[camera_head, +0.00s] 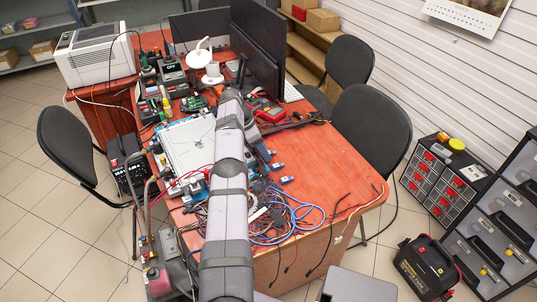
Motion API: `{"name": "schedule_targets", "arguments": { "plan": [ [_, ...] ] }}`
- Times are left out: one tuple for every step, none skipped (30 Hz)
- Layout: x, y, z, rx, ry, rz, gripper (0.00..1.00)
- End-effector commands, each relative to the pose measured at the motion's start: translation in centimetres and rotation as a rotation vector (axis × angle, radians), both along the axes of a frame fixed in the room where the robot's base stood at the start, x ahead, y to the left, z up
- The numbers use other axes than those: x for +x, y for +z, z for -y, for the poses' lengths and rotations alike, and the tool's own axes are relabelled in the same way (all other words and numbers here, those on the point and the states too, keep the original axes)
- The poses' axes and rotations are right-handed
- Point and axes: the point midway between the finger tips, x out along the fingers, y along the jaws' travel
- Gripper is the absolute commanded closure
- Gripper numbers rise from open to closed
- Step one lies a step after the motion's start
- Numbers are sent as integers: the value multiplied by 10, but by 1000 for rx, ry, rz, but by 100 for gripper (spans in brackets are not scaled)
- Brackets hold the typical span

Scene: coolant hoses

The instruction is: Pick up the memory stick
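My arm reaches from the bottom of the picture up across the red-brown table (335,160). My gripper is at its far end, among the clutter in front of the dark monitors, too small and covered to make out its fingers. I cannot clearly pick out a memory stick. Small blue-and-silver plug-like pieces (287,180) lie on the table just right of my arm, and one could be it, but they are too small to tell. My arm hides part of the table's middle.
Tangled blue and red cables (285,217) lie at the near edge. A white board (187,146) is left of my arm. Black monitors (262,45) and a white printer (97,55) stand at the back. The table's right part is mostly clear, with dark chairs (372,128) beside it.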

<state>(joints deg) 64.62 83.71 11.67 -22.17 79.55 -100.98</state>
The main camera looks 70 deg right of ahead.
Motion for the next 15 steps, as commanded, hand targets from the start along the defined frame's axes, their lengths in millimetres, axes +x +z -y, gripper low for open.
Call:
{"name": "schedule_targets", "arguments": {
  "plan": [
    [0,0,0,-1,0,1,62],
    [0,0,1,-1,0,1,62],
    [0,0,0,-1,0,1,62],
    [0,0,0,-1,0,1,62],
    [0,0,0,-1,0,1,62],
    [0,0,0,-1,0,1,62],
    [0,0,0,-1,0,1,66],
    [0,0,0,-1,0,1,74],
    [0,0,0,-1,0,1,83],
    [0,0,0,-1,0,1,90],
    [0,0,0,-1,0,1,98],
    [0,0,0,-1,0,1,100],
    [0,0,0,-1,0,1,100],
    [0,0,0,-1,0,1,100],
    [0,0,0,-1,0,1,100]
  ]
}}
